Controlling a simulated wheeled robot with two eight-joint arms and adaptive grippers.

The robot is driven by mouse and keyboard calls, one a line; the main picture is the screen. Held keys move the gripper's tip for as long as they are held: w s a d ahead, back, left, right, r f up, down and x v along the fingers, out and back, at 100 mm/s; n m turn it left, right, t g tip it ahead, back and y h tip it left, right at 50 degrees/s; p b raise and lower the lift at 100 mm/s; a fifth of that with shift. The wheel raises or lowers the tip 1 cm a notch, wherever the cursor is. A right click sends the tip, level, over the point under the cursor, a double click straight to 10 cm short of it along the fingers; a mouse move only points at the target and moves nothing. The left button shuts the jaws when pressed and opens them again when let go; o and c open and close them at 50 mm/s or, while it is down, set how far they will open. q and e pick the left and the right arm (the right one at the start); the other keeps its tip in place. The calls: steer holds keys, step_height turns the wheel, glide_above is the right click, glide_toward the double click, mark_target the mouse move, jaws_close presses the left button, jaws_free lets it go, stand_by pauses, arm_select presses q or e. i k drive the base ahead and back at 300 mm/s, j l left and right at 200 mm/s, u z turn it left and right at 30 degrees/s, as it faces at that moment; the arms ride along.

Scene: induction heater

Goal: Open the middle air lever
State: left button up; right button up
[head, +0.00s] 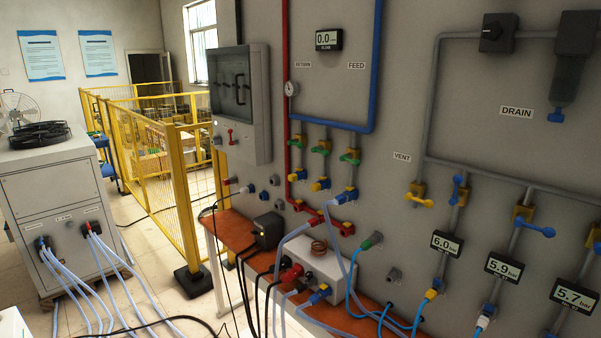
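Three air lines with blue levers run down the wall on the right, each with a gauge below. The middle air lever (536,229) is blue, on a brass valve, and points right across its grey pipe. Its gauge (504,268) reads 5.9. The left air lever (456,191) lies roughly along its pipe, above a gauge (445,243) reading 6.0. The right air lever (597,248) is partly cut off by the frame edge, above a gauge (576,296) reading 5.7. Neither of my grippers is in view.
A yellow vent lever (418,200) is left of the air levers. An orange-brown shelf (236,231) holds a white box (318,266); hoses and cables hang in front. A white cabinet (50,205) and yellow fence (150,160) stand left, with some clear floor between.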

mark_target(520, 220)
steer(key=z, duration=1.5)
steer(key=j+u, duration=0.1)
steer(key=u, duration=0.25)
